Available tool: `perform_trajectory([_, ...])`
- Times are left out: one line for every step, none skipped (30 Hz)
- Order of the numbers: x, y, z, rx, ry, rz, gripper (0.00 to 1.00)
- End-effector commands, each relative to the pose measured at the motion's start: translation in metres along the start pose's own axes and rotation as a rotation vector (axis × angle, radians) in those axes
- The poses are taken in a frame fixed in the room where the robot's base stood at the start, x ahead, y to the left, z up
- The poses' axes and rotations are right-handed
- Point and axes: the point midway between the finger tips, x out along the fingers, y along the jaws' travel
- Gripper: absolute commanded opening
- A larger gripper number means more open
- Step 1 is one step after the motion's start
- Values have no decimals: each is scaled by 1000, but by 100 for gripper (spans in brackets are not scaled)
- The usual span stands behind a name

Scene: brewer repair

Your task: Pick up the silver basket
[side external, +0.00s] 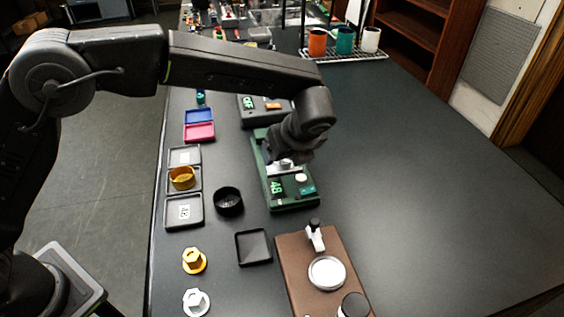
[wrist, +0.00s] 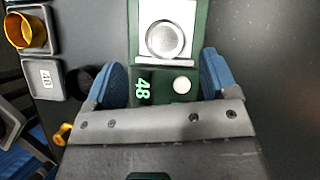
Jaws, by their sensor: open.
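The silver basket (wrist: 165,40) is a round metal cup on the silver plate of a green device (wrist: 202,25) marked 48. In the side external view the green device (side external: 290,204) stands mid-table and a bit of silver shows under my gripper (side external: 287,158), which hides most of the basket. In the wrist view my gripper (wrist: 161,75) is open, with its two blue fingers apart on either side of the device. The basket lies beyond the fingertips in that picture, and nothing is between the fingers but the device's 48 display and white knob.
A black cup (side external: 228,201) and a grey tray holding a gold basket (side external: 182,178) stand left of the device. A brown device (side external: 300,255) with a pale round dish (side external: 327,272) is in front. A second green device (side external: 252,118) stands behind. The table's right side is clear.

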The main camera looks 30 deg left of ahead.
Motion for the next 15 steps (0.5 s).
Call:
perform_trajectory([2, 0, 0, 0, 0, 0, 79])
perform_trajectory([4, 0, 0, 0, 0, -1, 79])
perform_trajectory([5, 0, 0, -1, 0, -1, 79])
perform_trajectory([7, -1, 0, -1, 0, -1, 79])
perform_trajectory([9, -1, 0, -1, 0, -1, 79])
perform_trajectory([12, -1, 0, 0, 0, 0, 79])
perform_trajectory([16, -2, 0, 0, 1, 2, 79])
perform_trajectory([20, -2, -1, 0, 1, 3, 79])
perform_trajectory([26, -3, 0, -1, 1, 2, 79])
perform_trajectory([31, -4, 0, -1, 1, 2, 79])
perform_trajectory([36, -4, -1, -1, 1, 3, 79])
perform_trajectory([42, -4, -1, -1, 2, 3, 79])
perform_trajectory([46, -4, -1, -1, 3, 1, 79])
perform_trajectory([49, -4, -1, -1, 3, 0, 79])
perform_trajectory([52, -4, -1, -1, 3, 0, 79])
